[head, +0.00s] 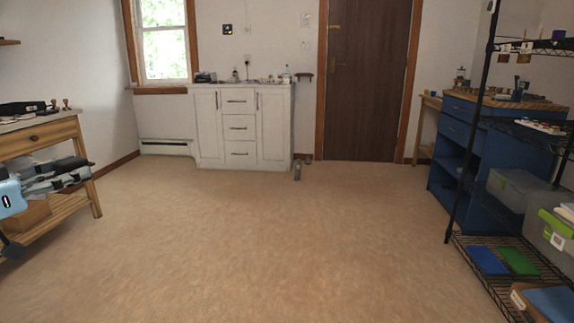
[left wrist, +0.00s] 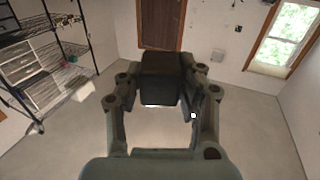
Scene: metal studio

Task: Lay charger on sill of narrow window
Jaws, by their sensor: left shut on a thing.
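The charger is a black block (left wrist: 160,78) in the left wrist view, held between the fingers of my left gripper (left wrist: 158,98). In the head view my left gripper (head: 66,175) is at the left edge, in front of the wooden table, and is shut on the charger. The fingers partly hide the charger there. The narrow window (head: 164,40) is on the far wall, with a brown wooden sill (head: 160,90) below the glass. The window also shows in the left wrist view (left wrist: 288,38), tilted at the upper right. My right gripper is out of view.
A white cabinet (head: 207,130) with small items on top stands right of the window. A heater (head: 165,147) runs below the sill. A wooden table (head: 38,137) is at left. A black wire rack (head: 465,150) and blue workbench (head: 450,150) are at right. The middle floor is clear.

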